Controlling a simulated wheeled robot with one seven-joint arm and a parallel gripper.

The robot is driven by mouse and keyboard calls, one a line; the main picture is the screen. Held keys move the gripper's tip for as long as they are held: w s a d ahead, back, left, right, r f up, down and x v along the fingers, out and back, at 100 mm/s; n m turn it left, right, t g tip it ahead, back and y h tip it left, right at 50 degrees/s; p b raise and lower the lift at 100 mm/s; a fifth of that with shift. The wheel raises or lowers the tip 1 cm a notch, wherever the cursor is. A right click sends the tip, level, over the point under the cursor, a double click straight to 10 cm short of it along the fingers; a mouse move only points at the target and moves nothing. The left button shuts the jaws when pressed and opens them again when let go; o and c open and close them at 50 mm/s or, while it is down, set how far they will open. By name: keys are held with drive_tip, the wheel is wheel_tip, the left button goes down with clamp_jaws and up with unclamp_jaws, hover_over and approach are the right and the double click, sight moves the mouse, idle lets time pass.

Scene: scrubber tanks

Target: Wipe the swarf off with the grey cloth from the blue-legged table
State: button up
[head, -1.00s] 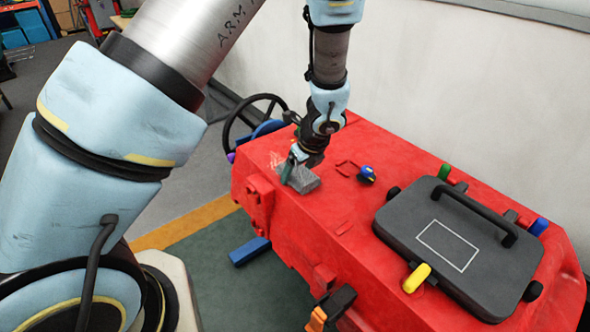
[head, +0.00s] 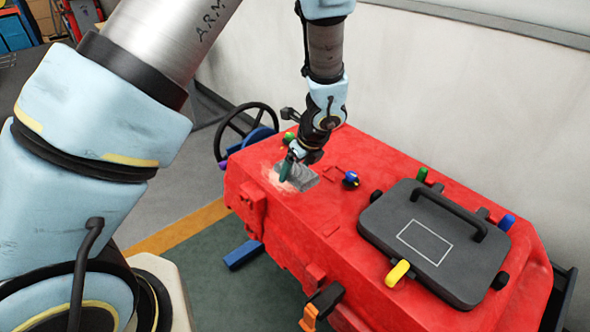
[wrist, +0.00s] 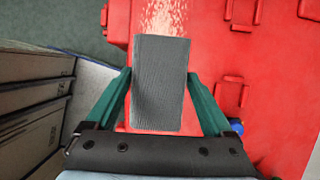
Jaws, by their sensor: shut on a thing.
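My gripper (wrist: 158,98) is shut on the grey cloth (wrist: 160,60), a folded grey pad between its two green fingers. In the head view the cloth (head: 308,179) is low at the top of the red scrubber tank (head: 350,215); I cannot tell whether it touches. The swarf (wrist: 165,15) is a pale, speckled patch on the red surface, just beyond the cloth's far edge in the wrist view. In the head view the swarf (head: 278,178) shows left of the cloth, and part of it may be hidden under the cloth. The blue-legged table is not clearly in view.
A dark grey lid (head: 430,245) with a handle and coloured latches lies on the tank's right part. A small blue knob (head: 350,180) stands right of the cloth. A black steering wheel (head: 245,130) is behind left. A pale wall (head: 480,90) runs behind the tank.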

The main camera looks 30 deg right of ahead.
drive_tip(key=shift+r+p, duration=0.7)
drive_tip(key=shift+r, duration=0.4)
drive_tip(key=shift+s, duration=0.1)
